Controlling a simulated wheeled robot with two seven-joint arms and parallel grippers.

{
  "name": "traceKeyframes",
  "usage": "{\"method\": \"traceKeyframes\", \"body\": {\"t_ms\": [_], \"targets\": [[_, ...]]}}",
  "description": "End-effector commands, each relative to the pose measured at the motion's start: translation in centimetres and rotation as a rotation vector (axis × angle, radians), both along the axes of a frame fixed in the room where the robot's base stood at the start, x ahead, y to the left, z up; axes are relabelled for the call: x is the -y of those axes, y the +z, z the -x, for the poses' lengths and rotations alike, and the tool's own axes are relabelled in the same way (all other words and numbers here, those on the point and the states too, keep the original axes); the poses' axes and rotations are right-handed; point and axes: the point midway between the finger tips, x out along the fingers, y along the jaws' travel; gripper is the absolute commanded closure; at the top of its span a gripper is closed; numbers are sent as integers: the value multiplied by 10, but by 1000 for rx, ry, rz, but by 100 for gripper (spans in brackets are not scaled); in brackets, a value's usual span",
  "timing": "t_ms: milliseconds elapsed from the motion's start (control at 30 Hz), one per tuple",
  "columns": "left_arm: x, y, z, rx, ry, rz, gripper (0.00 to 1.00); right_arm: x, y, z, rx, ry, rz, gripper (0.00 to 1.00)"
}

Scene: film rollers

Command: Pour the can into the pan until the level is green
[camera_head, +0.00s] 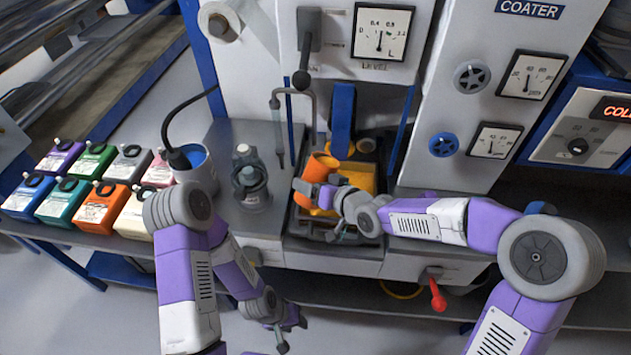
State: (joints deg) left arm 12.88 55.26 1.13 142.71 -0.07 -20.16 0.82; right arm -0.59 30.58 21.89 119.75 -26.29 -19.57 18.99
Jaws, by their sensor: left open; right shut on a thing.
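An orange can (318,168) is in my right gripper (314,197), which is shut on it over the pan. The can looks tilted; its mouth and any stream are too small to make out. The pan (300,243) is a dark tray at the front of the coater, with orange in it behind the can. My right gripper and wrist hide part of the pan. The level gauge (382,32) has its needle close to upright; I see no clear green on it. My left gripper (291,334) is open and empty, low in front of the bench.
Several coloured canisters (97,206) stand on the left bench. A blue-topped container (197,160) and a grey pump-like fitting (249,180) stand left of the pan. A bent pipe (279,130) hangs behind it. A red-handled lever (437,295) sticks out below the bench.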

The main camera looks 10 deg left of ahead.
Motion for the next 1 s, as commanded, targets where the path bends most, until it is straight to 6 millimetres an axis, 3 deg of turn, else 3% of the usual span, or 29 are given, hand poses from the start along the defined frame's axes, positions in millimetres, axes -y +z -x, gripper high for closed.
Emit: {"method": "traceKeyframes", "body": {"t_ms": [533, 1000], "targets": [[0, 26, 0, 0, 0, 0, 57, -3, 10, 3, -63, 0, -60, 72], [0, 22, 0, 0, 0, 0, 57, -4, 9, 2, -72, -14, -72, 72]]}}
